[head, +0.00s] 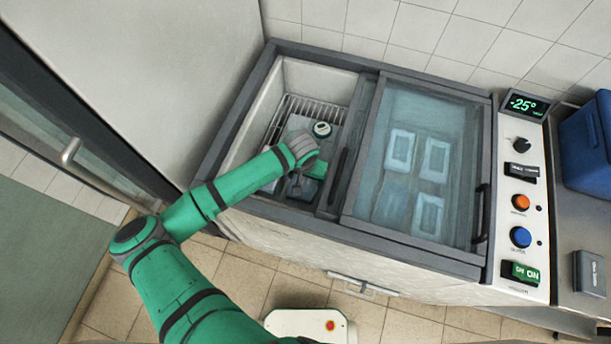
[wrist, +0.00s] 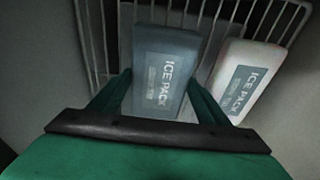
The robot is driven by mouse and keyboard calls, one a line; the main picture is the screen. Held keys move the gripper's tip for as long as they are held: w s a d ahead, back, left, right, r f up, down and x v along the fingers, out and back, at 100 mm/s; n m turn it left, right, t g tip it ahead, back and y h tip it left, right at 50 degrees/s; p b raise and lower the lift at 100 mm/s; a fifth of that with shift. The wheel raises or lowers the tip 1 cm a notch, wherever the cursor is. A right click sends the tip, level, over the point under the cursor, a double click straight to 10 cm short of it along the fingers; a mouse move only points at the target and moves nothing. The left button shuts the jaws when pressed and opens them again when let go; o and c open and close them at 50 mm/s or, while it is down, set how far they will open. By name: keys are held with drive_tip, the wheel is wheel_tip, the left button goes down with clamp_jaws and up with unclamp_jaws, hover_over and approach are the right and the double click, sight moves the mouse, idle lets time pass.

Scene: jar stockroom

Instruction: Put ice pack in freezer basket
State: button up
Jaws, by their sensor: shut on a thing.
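A dark blue-grey ice pack (wrist: 165,72) with white "ICE PACK" lettering is in the wrist view. My gripper (wrist: 160,80) is shut on it, one green finger on each side. A second, white ice pack (wrist: 243,80) with a blue label lies just to the right of the right finger. The freezer basket (wrist: 98,45) of white wire shows behind and around the packs. In the head view, my gripper (head: 305,180) reaches down into the open left part of the freezer (head: 262,90), over the wire basket (head: 300,106). My arm and gripper hide most of the held pack there.
A sliding glass lid (head: 460,115) covers the freezer's right side, with several pale packs beneath. The freezer's front rim (head: 270,212) runs below my forearm. A control panel (head: 521,215) stands right.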

sight(304, 183)
drive_tip(key=o, duration=1.3)
drive_tip(key=shift+f, duration=0.15)
drive_tip(key=shift+c, duration=0.2)
wheel_tip(304, 183, up, 12)
drive_tip(key=s, duration=0.1)
drive_tip(key=shift+s+a, duration=0.25)
drive_tip(key=shift+s, duration=0.1)
